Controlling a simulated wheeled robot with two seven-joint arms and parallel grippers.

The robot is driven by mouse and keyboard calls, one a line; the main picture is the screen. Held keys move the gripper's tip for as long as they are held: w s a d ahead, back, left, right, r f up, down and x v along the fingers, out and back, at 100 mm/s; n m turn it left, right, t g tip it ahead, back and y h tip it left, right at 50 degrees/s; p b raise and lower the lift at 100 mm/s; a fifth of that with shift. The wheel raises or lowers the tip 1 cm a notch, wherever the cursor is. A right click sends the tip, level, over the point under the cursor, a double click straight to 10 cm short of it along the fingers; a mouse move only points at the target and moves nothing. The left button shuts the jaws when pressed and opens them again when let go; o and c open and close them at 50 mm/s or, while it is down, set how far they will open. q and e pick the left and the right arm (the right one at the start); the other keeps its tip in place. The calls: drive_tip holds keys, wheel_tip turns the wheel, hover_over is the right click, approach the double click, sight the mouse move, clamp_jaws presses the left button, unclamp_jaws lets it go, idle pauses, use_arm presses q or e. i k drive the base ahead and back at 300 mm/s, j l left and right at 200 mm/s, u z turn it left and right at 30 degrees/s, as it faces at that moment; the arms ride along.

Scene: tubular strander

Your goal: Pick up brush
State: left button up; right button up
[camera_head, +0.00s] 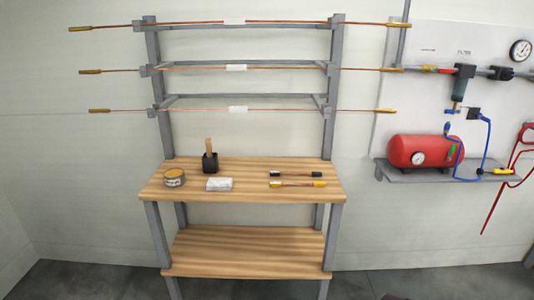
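What looks like the brush shows as an upright wooden handle (208,146) at the back left of the wooden tabletop (250,190). Its lower end meets a black block-like part (210,163). I cannot tell whether this is a holder or the brush's own head, and no bristles can be made out. Neither of my grippers is in view, and nothing touches the handle.
A round tin (174,178) and a white block or cloth (219,184) sit near the handle. Two short rods (297,184) lie at right. Long copper rods (290,23) hang on the rack above. A red tank (425,151) stands on a shelf at right.

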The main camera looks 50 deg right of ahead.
sight(208, 141)
drive_tip(key=z, duration=1.2)
drive_tip(key=u, duration=2.9)
drive_tip(key=z, duration=2.85)
drive_tip(key=i+j+z, duration=0.4)
drive_tip(key=j, duration=0.25)
drive_tip(key=i+j+z, duration=0.4)
drive_tip(key=j, duration=0.4)
drive_tip(key=i, duration=0.05)
